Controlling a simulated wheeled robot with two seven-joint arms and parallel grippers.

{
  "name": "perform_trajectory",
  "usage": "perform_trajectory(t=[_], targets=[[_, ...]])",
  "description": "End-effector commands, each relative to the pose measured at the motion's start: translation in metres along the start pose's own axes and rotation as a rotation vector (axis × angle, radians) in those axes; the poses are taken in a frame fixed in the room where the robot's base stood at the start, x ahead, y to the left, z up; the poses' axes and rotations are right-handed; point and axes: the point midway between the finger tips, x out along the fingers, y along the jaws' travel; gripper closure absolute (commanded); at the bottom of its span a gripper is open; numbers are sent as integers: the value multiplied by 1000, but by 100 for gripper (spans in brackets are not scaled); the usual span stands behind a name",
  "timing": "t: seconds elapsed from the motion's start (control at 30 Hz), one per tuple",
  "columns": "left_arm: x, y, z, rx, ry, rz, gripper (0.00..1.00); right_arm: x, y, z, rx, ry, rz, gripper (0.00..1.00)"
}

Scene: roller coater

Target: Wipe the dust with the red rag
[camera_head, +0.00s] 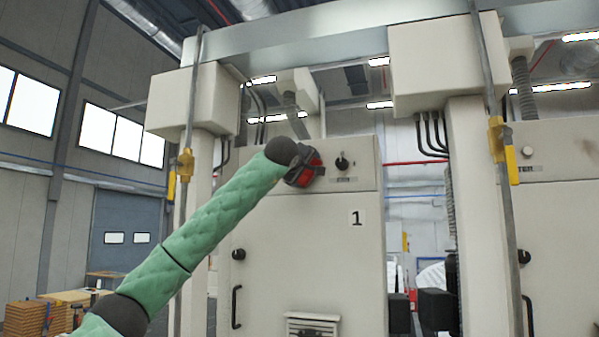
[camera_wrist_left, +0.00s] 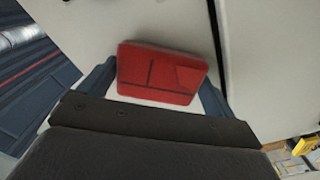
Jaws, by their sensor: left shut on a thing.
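The red rag (camera_wrist_left: 165,72) is a flat red pad with dark lines, held between the two fingers of my left gripper (camera_wrist_left: 158,88) in the left wrist view. In the head view my left gripper (camera_head: 305,166) is raised at the upper panel of the beige cabinet (camera_head: 300,240), left of a black knob (camera_head: 342,163). A part of the red rag (camera_head: 313,160) shows there beside the dark fingers. I cannot tell whether the rag touches the panel. I cannot make out any dust. My right gripper is not in view.
The cabinet bears a "1" label, a black round knob (camera_head: 239,254), a handle (camera_head: 236,307) and a vent (camera_head: 312,324). Grey vertical poles with yellow handles (camera_head: 503,150) stand at both sides. A second cabinet (camera_head: 555,230) is at the right. Wooden pallets (camera_head: 30,318) lie far left.

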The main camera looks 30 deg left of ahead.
Motion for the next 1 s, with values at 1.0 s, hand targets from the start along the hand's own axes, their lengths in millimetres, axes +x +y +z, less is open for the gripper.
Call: perform_trajectory(t=[1.0], targets=[[6,20,26,-1,1,-1,28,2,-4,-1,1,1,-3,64]])
